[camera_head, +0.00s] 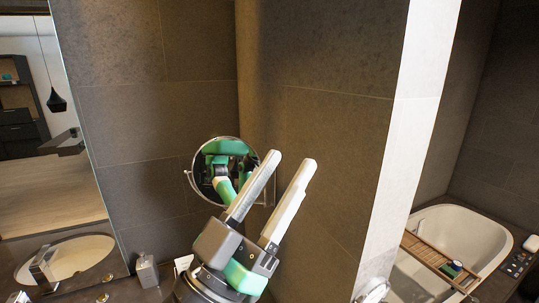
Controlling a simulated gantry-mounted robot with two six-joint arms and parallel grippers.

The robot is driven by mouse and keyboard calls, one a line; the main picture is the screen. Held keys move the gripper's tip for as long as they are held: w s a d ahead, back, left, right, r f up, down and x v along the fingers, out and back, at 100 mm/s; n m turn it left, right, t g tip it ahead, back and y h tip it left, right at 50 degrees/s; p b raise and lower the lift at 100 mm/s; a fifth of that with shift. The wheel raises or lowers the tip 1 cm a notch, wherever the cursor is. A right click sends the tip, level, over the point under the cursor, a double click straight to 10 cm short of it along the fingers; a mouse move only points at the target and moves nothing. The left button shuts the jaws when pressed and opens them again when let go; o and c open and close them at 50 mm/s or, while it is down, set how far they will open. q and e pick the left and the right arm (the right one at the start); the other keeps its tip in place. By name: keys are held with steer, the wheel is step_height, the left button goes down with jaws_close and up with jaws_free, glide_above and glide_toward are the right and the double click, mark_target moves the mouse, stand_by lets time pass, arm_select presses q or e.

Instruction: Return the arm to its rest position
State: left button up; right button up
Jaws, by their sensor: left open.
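My left gripper (293,158) shows at the lower middle of the head view. Its two long pale fingers point up and to the right, apart from each other, with nothing between them. The fingers stand in front of the dark tiled wall and overlap the right edge of the round mirror. Green and dark parts of my arm show below the fingers at the bottom of the picture. My right gripper is not in view.
A round wall mirror (211,161) reflects green robot parts just left of the fingers. A soap bottle (146,270) stands at the lower left, near a large mirror reflecting a basin. A white bathtub (484,232) with a wooden caddy (428,256) lies beyond the pale wall edge (401,150).

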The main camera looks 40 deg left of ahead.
arm_select(q)
steer(key=s+d+r+m+t+h+p, duration=0.1)
steer(key=s+r+p, duration=0.1)
steer(key=r+p, duration=0.3)
steer(key=s+d+r+t+h+p, duration=0.1)
steer(key=r+p, duration=0.4)
steer(key=r, duration=0.6)
steer(key=shift+s+d+r+m, duration=0.15)
steer(key=shift+s+r+m, duration=0.25)
steer(key=shift+s, duration=0.45)
steer(key=shift+o, duration=0.8)
steer(key=shift+f, duration=0.3)
steer(key=o, duration=0.5)
steer(key=shift+f, duration=0.15)
